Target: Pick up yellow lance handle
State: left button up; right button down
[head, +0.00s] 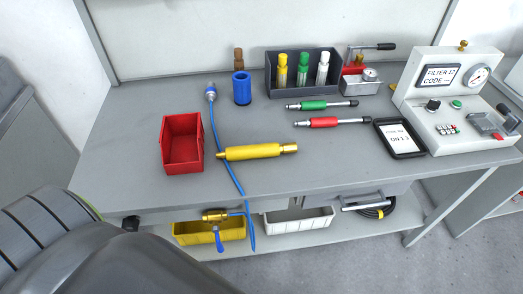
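The yellow lance handle (254,152) is a thick yellow cylinder with a narrower brass-coloured end on its right. It lies on its side across the front middle of the grey workbench (335,165), pointing left to right. Its left end meets the line of a thin blue hose (234,178); I cannot tell whether they touch. Neither of my grippers shows in the head view.
A red bin (182,142) stands left of the handle. Green (320,105) and red (328,122) tools, a tablet (400,138) and a test panel (455,100) are to the right. A blue cup (242,88) and dark rack (303,85) stand behind.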

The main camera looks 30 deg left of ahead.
aim_at(269, 149)
jog(key=i+l+u, duration=0.15)
jog(key=u, duration=0.3)
jog(key=i+l+u, duration=0.25)
jog(key=u, duration=0.15)
jog(key=i+l+u, duration=0.15)
jog(key=u, duration=0.3)
jog(key=l, duration=0.1)
